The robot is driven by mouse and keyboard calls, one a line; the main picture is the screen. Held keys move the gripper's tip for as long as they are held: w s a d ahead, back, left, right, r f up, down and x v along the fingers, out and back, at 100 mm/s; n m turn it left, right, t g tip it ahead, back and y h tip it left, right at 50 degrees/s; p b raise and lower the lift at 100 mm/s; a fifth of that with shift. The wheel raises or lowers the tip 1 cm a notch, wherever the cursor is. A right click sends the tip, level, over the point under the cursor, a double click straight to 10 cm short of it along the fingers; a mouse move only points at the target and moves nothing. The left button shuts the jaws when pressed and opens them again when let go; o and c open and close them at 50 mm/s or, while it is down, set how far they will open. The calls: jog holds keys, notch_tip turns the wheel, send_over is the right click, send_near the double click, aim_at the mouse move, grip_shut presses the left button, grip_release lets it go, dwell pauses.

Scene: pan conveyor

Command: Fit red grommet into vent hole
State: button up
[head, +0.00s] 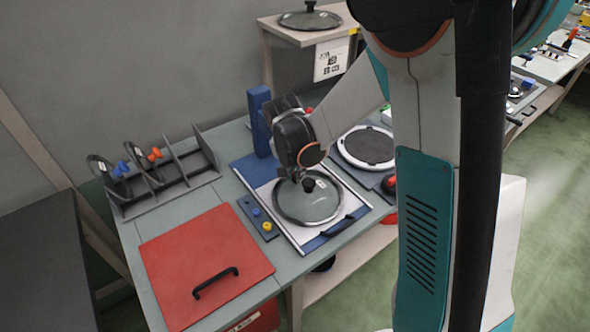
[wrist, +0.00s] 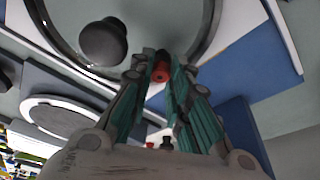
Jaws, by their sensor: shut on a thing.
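My gripper (wrist: 161,66) is shut on the red grommet (wrist: 161,72), which shows between the fingertips in the wrist view. In the head view my gripper (head: 296,176) points down over the far side of the glass lid (head: 312,208), and the grommet cannot be made out there. The lid lies flat on a white and blue fixture (head: 283,226). Its dark knob (head: 308,185) stands close beside the gripper, and the knob also shows in the wrist view (wrist: 103,42). The vent hole cannot be made out. I cannot tell whether the grommet touches the lid.
A dark strip (head: 249,207) with a blue and a yellow piece lies left of the fixture. A blue upright (head: 258,115) stands behind it. Another round lid (head: 368,147) lies to the right. A red panel (head: 205,260) with a handle and a grey rack (head: 180,190) are at left.

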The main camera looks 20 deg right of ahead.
jog(key=shift+f, duration=0.15)
jog(key=o, duration=0.7)
jog(key=shift+o, duration=0.2)
jog(key=v, duration=1.2)
jog(key=shift+d, duration=0.1)
